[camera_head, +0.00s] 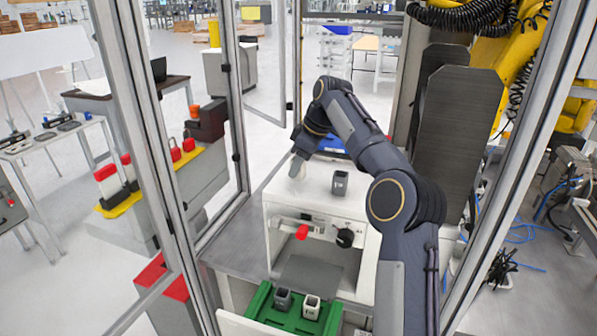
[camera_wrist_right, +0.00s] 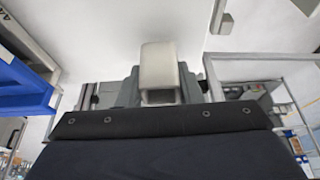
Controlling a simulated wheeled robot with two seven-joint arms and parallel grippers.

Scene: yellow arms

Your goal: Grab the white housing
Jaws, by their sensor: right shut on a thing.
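A white housing (camera_wrist_right: 158,62) sits between the fingers of my right gripper (camera_wrist_right: 160,88) in the wrist view, with its open end toward the camera. In the head view my right gripper (camera_head: 298,164) is low over the left back of the white machine's top (camera_head: 317,205). The held housing is hard to make out there against the white surface, and I cannot tell whether it touches the top. Another white housing (camera_head: 311,307) stands in the green tray (camera_head: 262,301). My left gripper is not in view.
A dark grey housing (camera_head: 340,183) stands on the machine top, right of my gripper. Another dark housing (camera_head: 283,299) is in the green tray. The machine's front has a red knob (camera_head: 302,232) and a black knob (camera_head: 345,238). Metal frame posts (camera_head: 149,120) stand left.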

